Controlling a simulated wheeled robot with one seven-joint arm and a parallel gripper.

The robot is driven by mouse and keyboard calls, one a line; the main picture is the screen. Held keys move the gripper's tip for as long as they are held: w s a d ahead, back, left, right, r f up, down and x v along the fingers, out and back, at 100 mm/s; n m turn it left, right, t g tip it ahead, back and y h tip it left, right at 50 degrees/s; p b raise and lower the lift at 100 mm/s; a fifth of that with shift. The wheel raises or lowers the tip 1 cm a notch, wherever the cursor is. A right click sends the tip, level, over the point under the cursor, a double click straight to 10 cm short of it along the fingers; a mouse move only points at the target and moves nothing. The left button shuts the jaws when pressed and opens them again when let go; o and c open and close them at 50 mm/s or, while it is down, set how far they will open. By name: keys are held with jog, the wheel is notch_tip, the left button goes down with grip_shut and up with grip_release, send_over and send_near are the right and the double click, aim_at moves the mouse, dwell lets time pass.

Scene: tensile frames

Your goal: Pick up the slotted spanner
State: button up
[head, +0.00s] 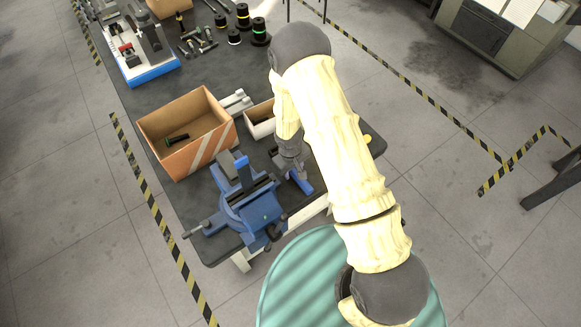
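I cannot pick out the slotted spanner for certain in the head view. Several small tools (199,45) lie at the far part of the dark workbench (205,82), too small to name. My gripper (301,182) points down over the near right part of the bench, right of the blue vise. My forearm and wrist hide much of this area. A narrow blue piece shows at the gripper's end, and I cannot tell whether it is a finger or a separate thing. The fingers are not clear enough to show whether they are open or shut.
A blue vise (246,205) stands at the bench's near edge. Behind it is an open cardboard box (188,157) with a dark item (177,139) inside. A small open box (260,127) stands beside my wrist. Spools (259,36) and a blue-based device (150,74) are farther back.

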jog(key=shift+c, duration=0.4)
grip_shut()
jog(key=shift+r, duration=0.1)
notch_tip(320, 180, up, 10)
jog(key=b, duration=0.1)
jog(key=shift+b, duration=0.3)
dwell(0.4)
